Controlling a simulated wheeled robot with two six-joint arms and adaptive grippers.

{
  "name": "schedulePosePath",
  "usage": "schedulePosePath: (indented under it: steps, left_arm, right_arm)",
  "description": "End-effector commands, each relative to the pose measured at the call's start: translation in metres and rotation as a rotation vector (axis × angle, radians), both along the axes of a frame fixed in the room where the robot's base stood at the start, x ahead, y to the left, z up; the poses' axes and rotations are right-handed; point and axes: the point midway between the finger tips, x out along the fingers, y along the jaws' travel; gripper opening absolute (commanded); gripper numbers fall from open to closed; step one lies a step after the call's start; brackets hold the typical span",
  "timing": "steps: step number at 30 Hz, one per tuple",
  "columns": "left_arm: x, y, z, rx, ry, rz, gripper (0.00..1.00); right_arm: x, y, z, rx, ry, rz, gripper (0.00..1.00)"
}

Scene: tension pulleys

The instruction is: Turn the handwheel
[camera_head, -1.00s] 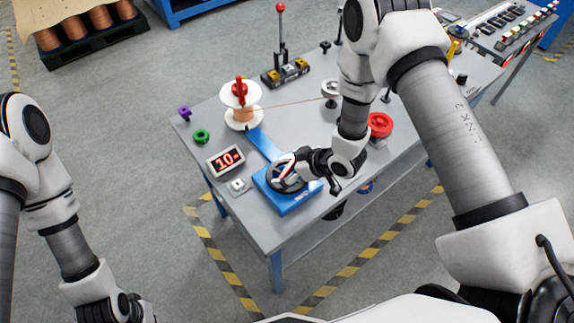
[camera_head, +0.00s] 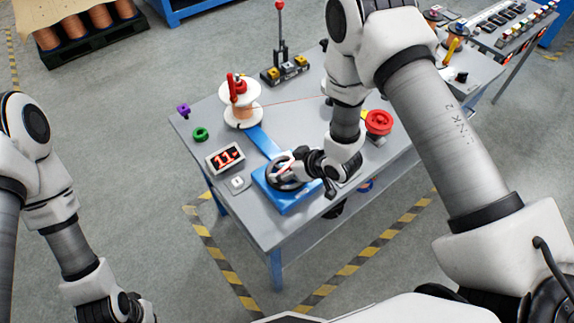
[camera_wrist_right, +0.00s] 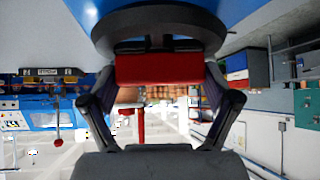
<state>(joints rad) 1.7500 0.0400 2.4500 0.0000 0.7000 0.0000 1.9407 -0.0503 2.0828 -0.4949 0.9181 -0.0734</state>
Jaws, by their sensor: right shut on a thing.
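The handwheel (camera_head: 270,181) is a dark ring on a blue base (camera_head: 297,203) on the grey table. My right gripper (camera_head: 291,167) is at the wheel and covers part of its right side. In the right wrist view, its two fingers (camera_wrist_right: 160,85) close on a red block-shaped grip (camera_wrist_right: 158,69) next to the dark round wheel (camera_wrist_right: 155,30). A display (camera_head: 226,158) beside the base reads about 11. My left gripper (camera_head: 118,308) hangs low at the left, away from the table; its fingertips are not clear.
A white-flanged spool (camera_head: 241,103) with copper wire and a red part stands behind the handwheel, with a thin wire running right. Green (camera_head: 200,134) and purple (camera_head: 184,110) pieces lie at the left edge.

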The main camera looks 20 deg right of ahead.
Motion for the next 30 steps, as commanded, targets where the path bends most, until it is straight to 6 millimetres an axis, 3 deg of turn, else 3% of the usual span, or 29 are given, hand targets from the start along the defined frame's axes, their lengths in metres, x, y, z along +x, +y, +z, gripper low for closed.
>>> schedulePosePath:
  steps: [1, 2, 3, 16, 30]
  left_arm:
    - [0.000, 0.000, 0.000, 0.000, 0.000, 0.000, 0.00]
    - [0.000, 0.000, 0.000, 0.000, 0.000, 0.000, 0.00]
    - [0.000, 0.000, 0.000, 0.000, 0.000, 0.000, 0.00]
    - [0.000, 0.000, 0.000, 0.000, 0.000, 0.000, 0.00]
    - [0.000, 0.000, 0.000, 0.000, 0.000, 0.000, 0.00]
  right_arm:
    - [0.000, 0.000, 0.000, 0.001, 0.000, -0.001, 0.53]
    - [0.000, 0.000, 0.000, 0.001, 0.000, -0.001, 0.91]
    - [0.000, 0.000, 0.000, 0.001, 0.000, -0.001, 1.00]
    - [-0.004, -0.004, 0.006, 0.001, 0.000, -0.002, 1.00]
    - [-0.064, -0.044, 0.078, 0.002, -0.001, -0.004, 1.00]
